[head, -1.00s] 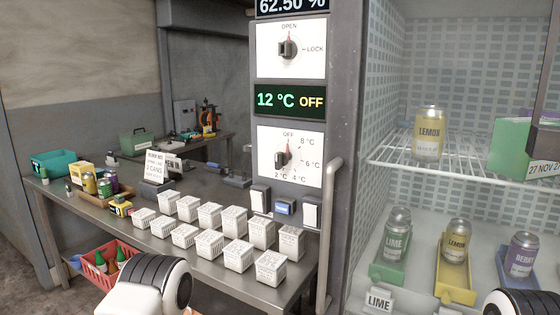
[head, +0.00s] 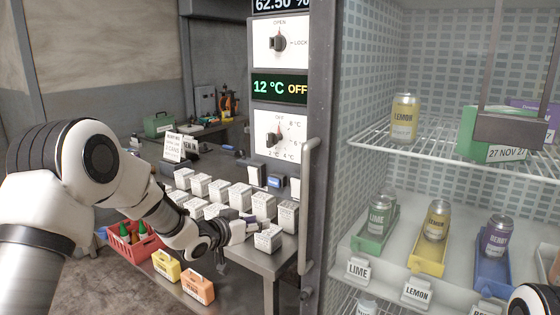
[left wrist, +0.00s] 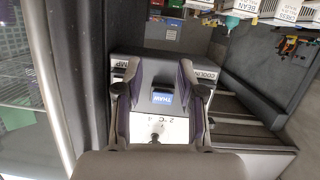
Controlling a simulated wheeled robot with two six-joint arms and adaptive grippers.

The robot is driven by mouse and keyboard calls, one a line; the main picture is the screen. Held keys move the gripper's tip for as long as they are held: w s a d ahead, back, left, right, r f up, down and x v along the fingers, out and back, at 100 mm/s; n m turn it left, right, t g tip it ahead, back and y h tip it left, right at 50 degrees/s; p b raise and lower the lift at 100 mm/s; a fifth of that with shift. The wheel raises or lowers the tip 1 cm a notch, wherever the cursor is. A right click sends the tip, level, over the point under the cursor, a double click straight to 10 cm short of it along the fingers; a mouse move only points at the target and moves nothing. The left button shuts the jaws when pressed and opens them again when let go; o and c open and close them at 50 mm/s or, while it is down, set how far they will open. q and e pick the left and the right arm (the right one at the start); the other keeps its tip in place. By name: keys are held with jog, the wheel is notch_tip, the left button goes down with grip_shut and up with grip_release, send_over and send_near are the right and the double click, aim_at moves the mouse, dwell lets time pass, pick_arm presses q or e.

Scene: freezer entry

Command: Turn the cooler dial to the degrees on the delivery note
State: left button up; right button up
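The cooler dial (head: 271,140) is a dark knob on a white plate on the grey column, with OFF at the top and degree marks down its right side and bottom. Its red mark points up, about at OFF. The display (head: 279,89) above reads 12 °C OFF. My left gripper (head: 246,227) is below and left of the dial, over the white boxes, apart from the dial. In the left wrist view its fingers (left wrist: 159,100) are spread and empty. Between them show the blue THAW button (left wrist: 162,98) and the dial (left wrist: 156,138). A paper sign (head: 173,147) stands on the counter, mostly unreadable.
An upper OPEN/LOCK knob (head: 277,43) sits above the display. A vertical door handle (head: 307,205) stands right of the dial plate. Several white boxes (head: 239,195) cover the counter below. At right, cooler shelves hold cans, such as a lemon can (head: 404,118).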

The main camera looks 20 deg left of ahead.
aim_at(267, 140)
pick_arm(q)
notch_tip(267, 140, up, 20)
jog(key=s+a+t, duration=0.1)
jog(key=t, duration=0.2)
jog(key=shift+m+h, duration=0.3)
jog(key=shift+h, duration=0.1)
jog(key=p+x, duration=0.1)
jog(key=x, duration=0.1)
jog(key=p+x, duration=0.1)
jog(key=x, duration=0.2)
jog(key=p+x, duration=0.1)
jog(key=x, duration=0.2)
jog(key=shift+w+a+r+p, duration=0.15)
jog(key=shift+a+r+p, duration=0.1)
jog(key=shift+a+p, duration=0.1)
jog(key=shift+a+f, duration=0.15)
grip_shut()
pick_arm(e)
jog(key=r, duration=0.4)
jog(key=shift+s+d, duration=0.3)
jog(key=shift+d, duration=0.05)
